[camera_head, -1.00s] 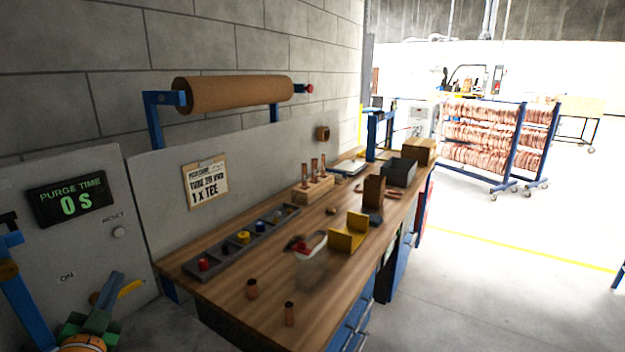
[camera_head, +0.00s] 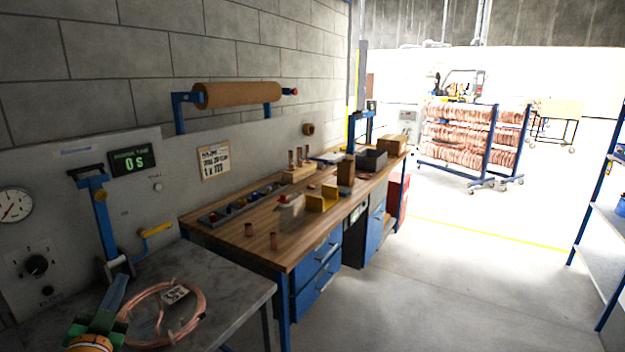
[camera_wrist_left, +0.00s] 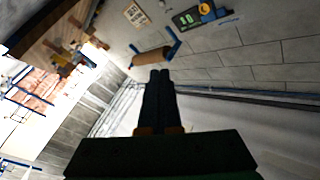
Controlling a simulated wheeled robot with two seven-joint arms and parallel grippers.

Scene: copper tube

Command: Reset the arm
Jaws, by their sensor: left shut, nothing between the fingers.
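My left gripper (camera_head: 119,284) is at the lower left of the head view, with a green body and grey-blue fingers. Its fingers (camera_wrist_left: 160,76) are together in the left wrist view, with nothing between them. In the head view the gripper appears over the left part of a grey metal table (camera_head: 232,292), beside a coil of copper tube (camera_head: 197,307) with a tag. I cannot tell its exact height above the table. My right gripper is in neither view.
A wooden workbench (camera_head: 285,238) with copper fittings, a yellow block and boxes stands beyond the table. A wall panel with gauge (camera_head: 14,205), purge display (camera_head: 133,161) and blue lever (camera_head: 102,215) is at left. Open floor (camera_head: 450,280) lies right; a shelf (camera_head: 607,235) stands at the right edge.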

